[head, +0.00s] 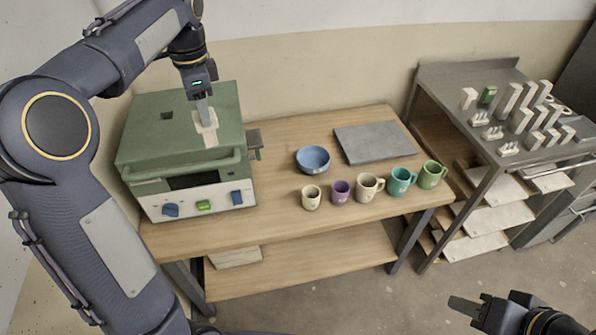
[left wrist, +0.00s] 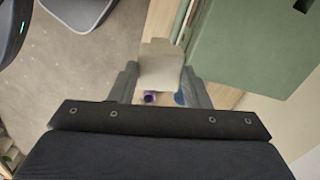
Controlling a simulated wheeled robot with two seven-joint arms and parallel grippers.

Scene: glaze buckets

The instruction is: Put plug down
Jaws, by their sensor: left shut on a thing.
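My left gripper (head: 204,108) is shut on the plug (head: 206,129), a small pale beige block. It holds the plug pointing down, seen against the top of the green kiln (head: 140,145). The head view does not clearly show whether the plug touches the kiln. The kiln's top has a dark square hole (head: 167,115), to the left of the plug. In the left wrist view the plug (left wrist: 160,66) sits between the two fingers, with the kiln (left wrist: 245,50) to its right. My right gripper (head: 466,306) is at the lower right, over the floor, its opening unclear.
On the wooden table (head: 275,215) stand a blue bowl (head: 313,159), a grey slab (head: 375,142) and a row of several cups, including a purple cup (head: 341,191) and a teal mug (head: 400,182). A metal rack (head: 470,150) at right holds several pale pieces.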

